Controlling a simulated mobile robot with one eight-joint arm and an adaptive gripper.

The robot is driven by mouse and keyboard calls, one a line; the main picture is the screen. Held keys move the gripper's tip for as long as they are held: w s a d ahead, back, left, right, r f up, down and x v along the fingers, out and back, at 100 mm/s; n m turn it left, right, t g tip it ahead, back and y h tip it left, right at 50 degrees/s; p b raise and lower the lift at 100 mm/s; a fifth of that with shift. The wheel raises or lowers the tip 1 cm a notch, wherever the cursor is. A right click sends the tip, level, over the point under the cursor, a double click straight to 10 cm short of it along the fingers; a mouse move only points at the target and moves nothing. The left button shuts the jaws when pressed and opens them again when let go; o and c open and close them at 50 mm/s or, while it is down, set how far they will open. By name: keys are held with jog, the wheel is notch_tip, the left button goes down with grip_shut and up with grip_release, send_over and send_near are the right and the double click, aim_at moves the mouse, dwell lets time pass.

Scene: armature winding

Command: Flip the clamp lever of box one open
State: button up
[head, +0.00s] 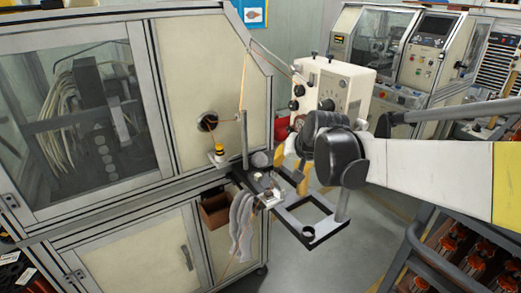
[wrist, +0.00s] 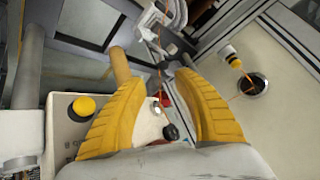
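My gripper (wrist: 160,105) shows two yellow ribbed fingers in the wrist view, spread apart with a clear gap. No object is visibly held between them. In the head view my gripper (head: 296,172) is mostly hidden behind its dark wrist housing, beside the cream box with knobs (head: 345,88). In the wrist view a cream surface with a yellow button (wrist: 83,107) lies below the left finger. A small metal and red part (wrist: 160,98) and a dark knob (wrist: 170,132) show between the fingers. I cannot tell which part is the clamp lever, or which box is box one.
The winding machine (head: 200,60) fills the left, with a wire hole (head: 208,122) and a yellow-black knob (head: 218,153). A black bracket frame (head: 318,232) and hanging grey gloves (head: 241,222) stand out below my gripper. A rack (head: 440,245) is at lower right.

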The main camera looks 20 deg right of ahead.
jog(key=shift+a+f+n, duration=0.1)
jog(key=shift+f+n, duration=0.1)
jog(key=shift+n, duration=0.1)
jog(key=c, duration=0.6)
jog(key=n+t, duration=0.1)
jog(key=a+f+n+b, duration=0.1)
jog(key=n, duration=0.1)
jog(key=n+t, duration=0.1)
jog(key=n, duration=0.1)
jog(key=shift+a+f+t+h+b, duration=0.2)
jog(key=shift+a+t+h+b, duration=0.1)
jog(key=shift+a+h+b, duration=0.1)
grip_shut()
jog(key=s+a+r+n+t+b, duration=0.25)
jog(key=a+n+t, duration=0.2)
jog(key=n, duration=0.55)
jog(key=w+d+f+b, duration=0.3)
jog(key=w+f, duration=0.2)
jog(key=w, duration=0.4)
jog(key=shift+d+f+b, duration=0.25)
jog(key=shift+d+b, duration=0.1)
jog(key=shift+d, duration=0.05)
jog(key=shift+a, duration=0.1)
